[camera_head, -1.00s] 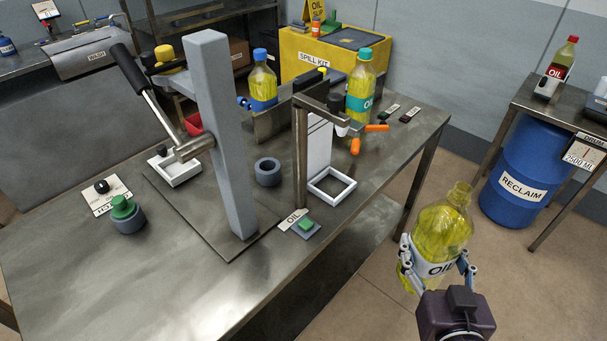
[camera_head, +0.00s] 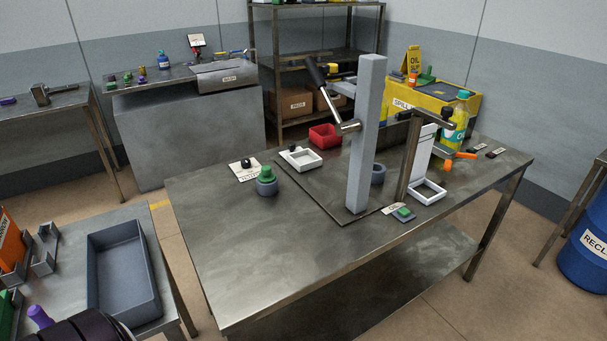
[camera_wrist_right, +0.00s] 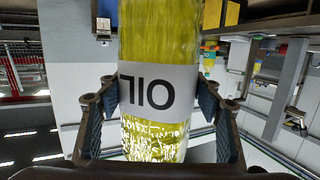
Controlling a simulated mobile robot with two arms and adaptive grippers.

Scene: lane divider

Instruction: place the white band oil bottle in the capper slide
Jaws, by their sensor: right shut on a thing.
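The white band oil bottle (camera_wrist_right: 168,35) fills the middle of the right wrist view, with yellow oil and a white band lettered OIL, upside down there. My right gripper (camera_wrist_right: 158,98) is shut on it at the band, one finger on each side. Neither shows in the head view. In the head view a grey post with a lever (camera_head: 366,140) stands on a dark plate on the steel table. A white open tray (camera_head: 301,167) lies at its left and a white square frame (camera_head: 441,197) at its right. Which is the capper slide I cannot tell. My left gripper is not in view.
The steel table (camera_head: 245,235) is bare at its front. A green-topped grey piece (camera_head: 267,181) and a red bin (camera_head: 325,136) are near the tray. A teal-capped bottle (camera_head: 457,118) stands behind the filling stand. A grey bin (camera_head: 147,285) lies on a side table at lower left.

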